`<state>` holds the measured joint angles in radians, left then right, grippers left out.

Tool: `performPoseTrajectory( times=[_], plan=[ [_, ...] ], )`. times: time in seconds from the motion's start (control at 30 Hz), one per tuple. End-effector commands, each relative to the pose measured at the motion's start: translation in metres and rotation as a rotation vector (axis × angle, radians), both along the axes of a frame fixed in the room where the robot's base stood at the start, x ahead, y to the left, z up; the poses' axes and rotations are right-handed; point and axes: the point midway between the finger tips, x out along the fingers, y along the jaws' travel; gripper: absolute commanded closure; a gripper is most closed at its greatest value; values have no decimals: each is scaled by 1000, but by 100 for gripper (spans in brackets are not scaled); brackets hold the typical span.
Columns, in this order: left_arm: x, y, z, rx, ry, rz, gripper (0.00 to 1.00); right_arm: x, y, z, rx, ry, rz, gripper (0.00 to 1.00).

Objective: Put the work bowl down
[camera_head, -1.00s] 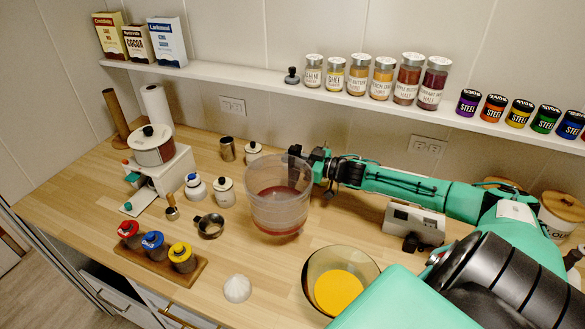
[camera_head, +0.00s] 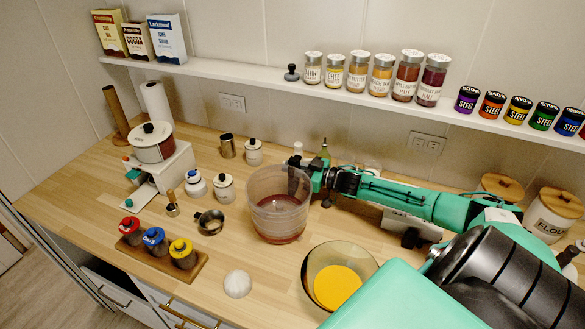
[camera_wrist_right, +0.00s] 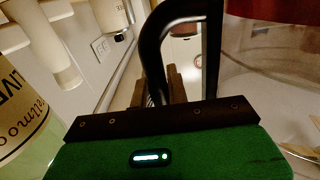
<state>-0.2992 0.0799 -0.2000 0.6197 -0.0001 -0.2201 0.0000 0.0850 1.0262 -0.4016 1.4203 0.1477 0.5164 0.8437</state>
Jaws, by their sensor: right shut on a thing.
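The work bowl (camera_head: 278,214) is a clear, round container with dark red contents low inside. It is upright over the middle of the wooden counter, and I cannot tell whether its base touches the wood. My right gripper (camera_head: 303,168) is at its right rear side, shut on its handle. In the right wrist view the black handle (camera_wrist_right: 153,50) rises between the jaws (camera_wrist_right: 175,85), with the bowl's clear wall (camera_wrist_right: 262,85) to the right. My left gripper is not in view.
An amber bowl (camera_head: 318,262) with yellow contents stands in front right of the work bowl. A white mound (camera_head: 237,284) lies front left. A metal cup (camera_head: 209,222) is close on the left. A green bottle (camera_head: 325,152) stands behind my gripper. Bare counter (camera_head: 262,258) shows in front.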

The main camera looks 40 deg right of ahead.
Motion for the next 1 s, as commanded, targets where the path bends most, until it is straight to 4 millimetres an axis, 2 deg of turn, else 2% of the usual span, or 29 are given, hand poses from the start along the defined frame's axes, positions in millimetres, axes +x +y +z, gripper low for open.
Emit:
performPoseTrajectory(
  times=[0.23,0.27,0.37,0.67,0.83,0.87,1.0],
  plan=[
    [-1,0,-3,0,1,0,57,-1,1,-10,3,8,0,100],
    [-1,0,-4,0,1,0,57,-2,2,-13,0,11,0,82],
    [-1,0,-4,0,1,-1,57,-3,2,-14,1,14,0,63],
    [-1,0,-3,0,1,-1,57,-4,3,-16,3,18,0,62],
    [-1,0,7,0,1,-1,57,-4,3,0,4,19,1,62],
    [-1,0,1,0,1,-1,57,-8,1,-7,4,20,1,62],
    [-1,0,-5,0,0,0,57,-22,-7,-6,2,19,0,62]
  ],
)
